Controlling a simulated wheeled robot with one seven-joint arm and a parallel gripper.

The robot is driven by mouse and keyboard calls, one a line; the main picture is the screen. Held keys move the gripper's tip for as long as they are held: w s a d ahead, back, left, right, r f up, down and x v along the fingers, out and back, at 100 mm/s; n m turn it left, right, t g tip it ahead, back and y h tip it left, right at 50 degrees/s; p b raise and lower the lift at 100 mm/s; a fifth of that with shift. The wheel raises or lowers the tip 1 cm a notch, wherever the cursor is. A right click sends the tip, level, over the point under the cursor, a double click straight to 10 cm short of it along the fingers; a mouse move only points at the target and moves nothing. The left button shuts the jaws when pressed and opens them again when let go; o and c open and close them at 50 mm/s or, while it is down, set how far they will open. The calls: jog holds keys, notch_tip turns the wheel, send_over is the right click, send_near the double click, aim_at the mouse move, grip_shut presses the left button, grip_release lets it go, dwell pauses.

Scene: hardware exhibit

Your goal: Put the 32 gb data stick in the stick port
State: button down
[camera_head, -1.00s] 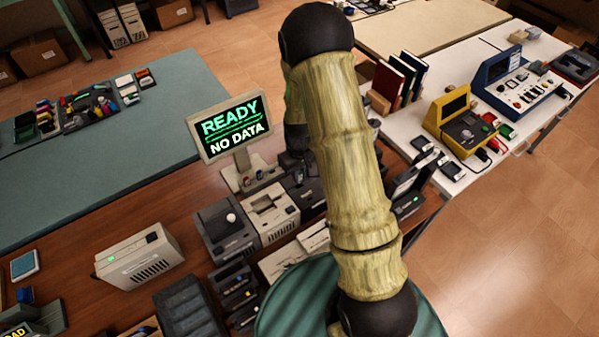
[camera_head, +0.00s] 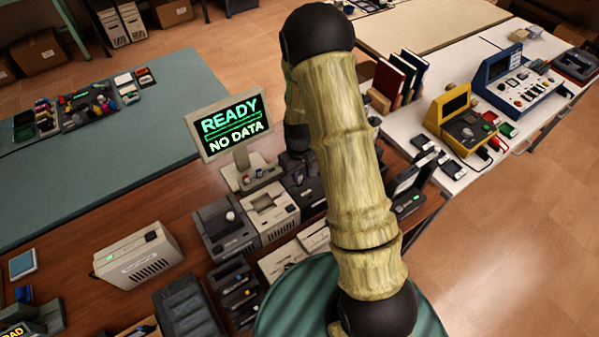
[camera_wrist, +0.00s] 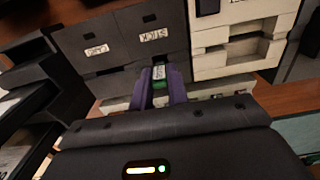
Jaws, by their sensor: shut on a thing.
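In the wrist view my gripper (camera_wrist: 161,84) has its two purple fingers shut on a small green data stick (camera_wrist: 159,77). The stick's far end is at the lower front of a dark grey unit labelled STICK (camera_wrist: 152,22). I cannot tell whether the tip is inside the port or just in front of it, as the slot is not clearly visible. The stick's capacity marking is not readable. In the head view my own arm hides the gripper and the stick.
A monitor (camera_head: 232,125) reads READY, NO DATA. A beige box (camera_head: 139,262) stands on the brown bench at left.

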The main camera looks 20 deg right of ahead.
jog(key=shift+f, duration=0.15)
dwell(0.4)
jog(key=shift+f+b, duration=0.95)
jog(key=shift+f, duration=0.3)
jog(key=c, duration=1.3)
grip_release()
jog(key=shift+r+p, duration=2.95)
jog(key=shift+r, duration=1.1)
